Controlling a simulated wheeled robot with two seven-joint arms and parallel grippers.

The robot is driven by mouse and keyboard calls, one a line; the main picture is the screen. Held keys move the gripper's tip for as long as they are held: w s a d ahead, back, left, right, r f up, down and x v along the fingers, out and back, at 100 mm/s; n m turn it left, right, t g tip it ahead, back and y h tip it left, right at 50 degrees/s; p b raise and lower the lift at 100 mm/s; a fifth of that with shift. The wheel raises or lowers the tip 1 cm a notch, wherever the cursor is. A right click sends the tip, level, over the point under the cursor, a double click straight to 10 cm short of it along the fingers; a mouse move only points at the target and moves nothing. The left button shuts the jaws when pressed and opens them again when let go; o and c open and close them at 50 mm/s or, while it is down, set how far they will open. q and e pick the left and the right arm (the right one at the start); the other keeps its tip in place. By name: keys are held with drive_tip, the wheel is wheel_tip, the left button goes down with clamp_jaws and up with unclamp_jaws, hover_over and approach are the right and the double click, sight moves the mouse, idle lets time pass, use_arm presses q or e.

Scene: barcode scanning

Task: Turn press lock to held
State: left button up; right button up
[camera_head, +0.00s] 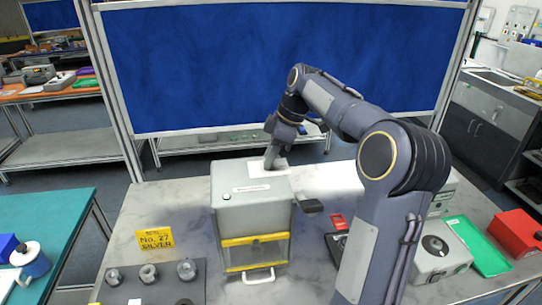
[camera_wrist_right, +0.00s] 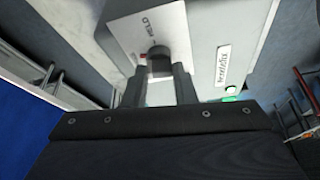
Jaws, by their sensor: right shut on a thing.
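The press (camera_head: 228,196) is a grey box with a yellow-framed clear front window and a handle below. It stands in the middle of the table. A white plate (camera_head: 268,171) lies on its top at the back. In the right wrist view, this plate (camera_wrist_right: 128,35) carries the word HELD and a small red mark, and a dark lock knob (camera_wrist_right: 159,64) stands on it. My right gripper (camera_head: 270,160) reaches down onto the plate. In the right wrist view, its two fingers (camera_wrist_right: 158,88) are shut on the knob. The knob's exact pointing is hard to tell. My left gripper is not visible.
A yellow sign (camera_head: 155,240) and a dark tray (camera_head: 199,290) with several metal parts are left of the press. A dark lever pad (camera_head: 311,206) juts from its right side. A grey device (camera_head: 440,262), green tray (camera_head: 484,250) and red box (camera_head: 515,233) are at right.

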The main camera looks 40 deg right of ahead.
drive_tip(key=m+t+h+b, duration=0.1)
drive_tip(key=m, duration=0.2)
drive_tip(key=shift+a+m, duration=0.1)
drive_tip(key=shift+m, duration=0.2)
drive_tip(key=m+h, duration=0.1)
drive_tip(key=m, duration=0.2)
drive_tip(key=shift+s+a+m+t+b, duration=0.1)
drive_tip(key=shift+m+t+b, duration=0.2)
drive_tip(key=shift+b, duration=0.1)
drive_tip(key=m+h, duration=0.2)
drive_tip(key=m, duration=0.2)
drive_tip(key=shift+a+m, duration=0.1)
drive_tip(key=shift+m, duration=0.2)
drive_tip(key=shift+m+h, duration=0.8)
drive_tip(key=shift+m, duration=1.1)
drive_tip(key=o, duration=1)
drive_tip(key=v, duration=0.7)
drive_tip(key=shift+a+r, duration=0.15)
drive_tip(key=shift+r, duration=0.25)
